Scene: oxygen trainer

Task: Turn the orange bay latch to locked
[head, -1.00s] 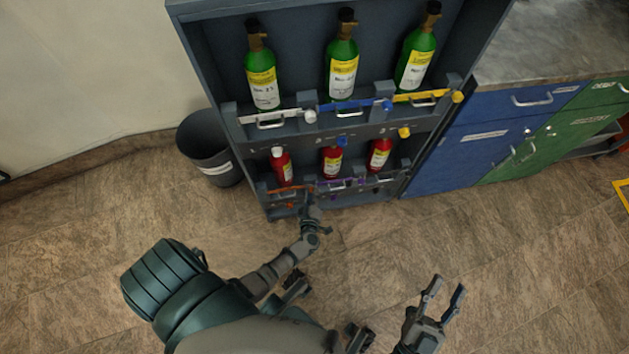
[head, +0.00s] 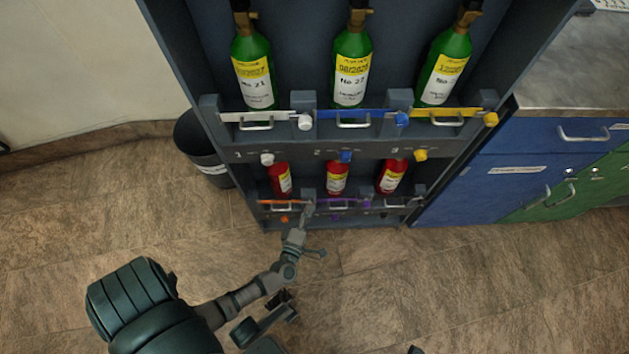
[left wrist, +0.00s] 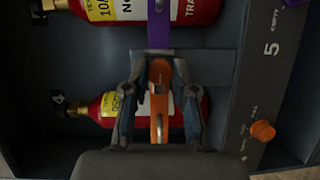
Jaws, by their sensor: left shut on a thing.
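The orange latch shows in the head view as a bar (head: 277,202) lying across the lower left bay, in front of a red cylinder (head: 281,178). In the left wrist view, the orange latch (left wrist: 159,128) lies between my fingers, and a red cylinder (left wrist: 98,108) is behind it. My left gripper (head: 308,207) is at the right end of the bar; in the left wrist view its fingers (left wrist: 160,88) are on both sides of the orange part, shut on it. An orange knob (left wrist: 262,130) is on the panel beside the bay.
A purple bar (head: 338,202) closes the middle lower bay, close to my left gripper. Green cylinders (head: 351,65) stand in the upper bays of the dark rack. A grey bin (head: 197,148) is left of it, blue cabinets (head: 505,170) are right. The floor in front is clear.

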